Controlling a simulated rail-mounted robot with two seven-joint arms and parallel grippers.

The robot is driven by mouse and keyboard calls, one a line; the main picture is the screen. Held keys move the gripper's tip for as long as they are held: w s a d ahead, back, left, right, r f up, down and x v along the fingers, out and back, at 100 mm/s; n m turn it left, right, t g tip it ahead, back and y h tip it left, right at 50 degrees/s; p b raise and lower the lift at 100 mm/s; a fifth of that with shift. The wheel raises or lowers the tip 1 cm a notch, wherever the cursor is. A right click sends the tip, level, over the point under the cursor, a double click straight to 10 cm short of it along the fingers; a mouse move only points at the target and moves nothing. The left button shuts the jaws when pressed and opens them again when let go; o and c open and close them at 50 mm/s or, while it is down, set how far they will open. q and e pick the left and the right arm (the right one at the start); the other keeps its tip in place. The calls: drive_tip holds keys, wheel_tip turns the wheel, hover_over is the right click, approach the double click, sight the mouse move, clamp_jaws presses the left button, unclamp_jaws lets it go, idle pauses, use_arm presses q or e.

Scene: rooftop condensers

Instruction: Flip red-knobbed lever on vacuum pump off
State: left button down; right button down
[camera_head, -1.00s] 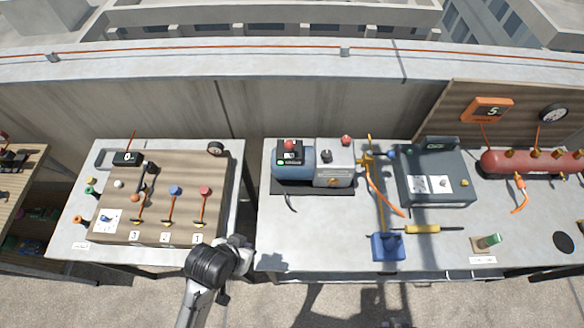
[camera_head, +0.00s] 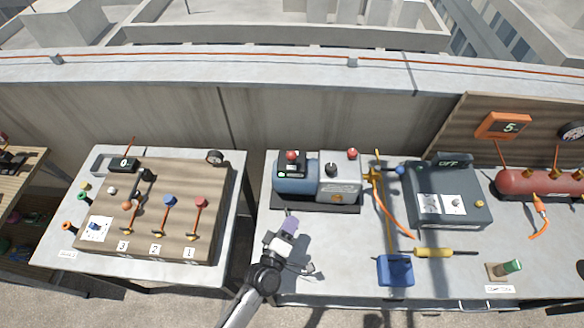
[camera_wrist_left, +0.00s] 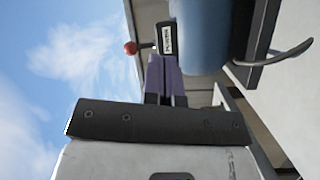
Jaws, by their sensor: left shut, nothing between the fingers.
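The vacuum pump is a blue cylinder (camera_head: 296,187) joined to a grey box (camera_head: 338,185) on a dark base. A red knob (camera_head: 291,155) stands at the pump's back left, above a small dark panel with a green light. A second red knob (camera_head: 352,154) stands on the grey box. In the left wrist view, a red knob (camera_wrist_left: 130,47) on a short stem sticks out beside a black label plate and the blue cylinder (camera_wrist_left: 203,35). My left gripper (camera_head: 291,222) is shut and empty, in front of the pump and apart from the knobs. Its purple fingers (camera_wrist_left: 163,78) point toward the label plate.
A lever board (camera_head: 150,250) with several colored knobs lies on the left table. Right of the pump are a blue-based stand (camera_head: 396,270), a dark grey case (camera_head: 448,212), a yellow-handled tool (camera_head: 434,253) and a red tank (camera_head: 530,184). A curved hook juts from the pump's base.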

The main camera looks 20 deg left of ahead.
sight(292, 156)
use_arm(q)
drive_tip(key=a+r+n+y, duration=0.1)
drive_tip(key=n, duration=0.1)
drive_tip(key=a+r+n+t+y, duration=0.1)
drive_tip(key=n+y, duration=0.1)
drive_tip(key=a+r+n+t+y, duration=0.1)
drive_tip(key=shift+s+a+r+n+y, duration=0.25)
drive_tip(key=shift+s+a+n+y, duration=0.05)
drive_tip(key=shift+n, duration=0.1)
drive_tip(key=shift+w, duration=0.1)
drive_tip(key=p+x, duration=0.1)
drive_tip(key=x, duration=1.2)
drive_tip(key=shift+w+r, duration=0.25)
drive_tip(key=shift+w, duration=0.1)
drive_tip(key=shift+p, duration=0.3)
